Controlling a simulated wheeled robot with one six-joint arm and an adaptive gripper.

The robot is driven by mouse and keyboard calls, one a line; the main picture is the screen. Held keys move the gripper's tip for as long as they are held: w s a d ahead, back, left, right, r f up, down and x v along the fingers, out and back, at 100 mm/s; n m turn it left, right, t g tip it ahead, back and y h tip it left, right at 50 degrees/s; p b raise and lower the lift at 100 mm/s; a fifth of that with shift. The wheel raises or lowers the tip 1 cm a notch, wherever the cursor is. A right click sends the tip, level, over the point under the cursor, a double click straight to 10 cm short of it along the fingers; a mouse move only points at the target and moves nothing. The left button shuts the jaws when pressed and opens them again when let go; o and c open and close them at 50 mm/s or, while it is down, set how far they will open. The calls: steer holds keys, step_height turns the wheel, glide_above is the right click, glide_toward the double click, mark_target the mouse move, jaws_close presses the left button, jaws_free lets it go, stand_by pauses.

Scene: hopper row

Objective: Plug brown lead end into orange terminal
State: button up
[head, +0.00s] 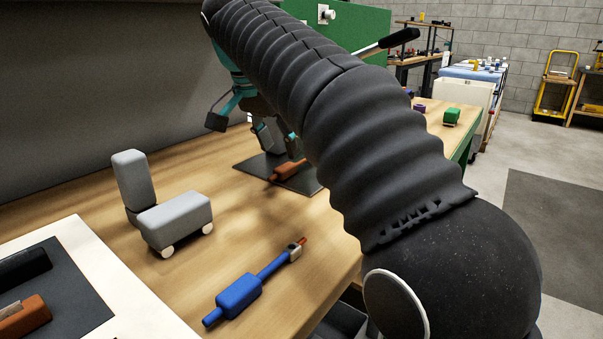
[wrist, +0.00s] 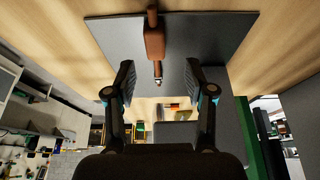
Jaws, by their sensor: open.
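The brown lead end (head: 287,171) lies on a dark square mat (head: 246,166) on the wooden table, partly hidden behind my arm in the head view. In the wrist view the brown lead end (wrist: 154,42) has a thick body and a narrow metal tip pointing between my fingers. My gripper (head: 277,140) is open above the mat, close to the brown lead end but not closed on it. In the wrist view my gripper (wrist: 159,80) shows its two fingers wide apart with nothing held. I cannot make out a clear orange terminal in either view.
A grey two-part block (head: 175,220) and a blue tool-like piece with an orange tip (head: 240,292) lie nearer on the table. A brown-orange block (head: 25,317) is on a dark pad at bottom left. A green block (head: 451,116) stands farther off.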

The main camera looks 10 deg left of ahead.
mark_target(291, 164)
steer(key=x, duration=0.2)
steer(key=d+b+x, duration=0.1)
steer(key=x, duration=0.1)
steer(key=shift+w+f, duration=0.25)
steer(key=shift+w, duration=0.05)
jaws_close()
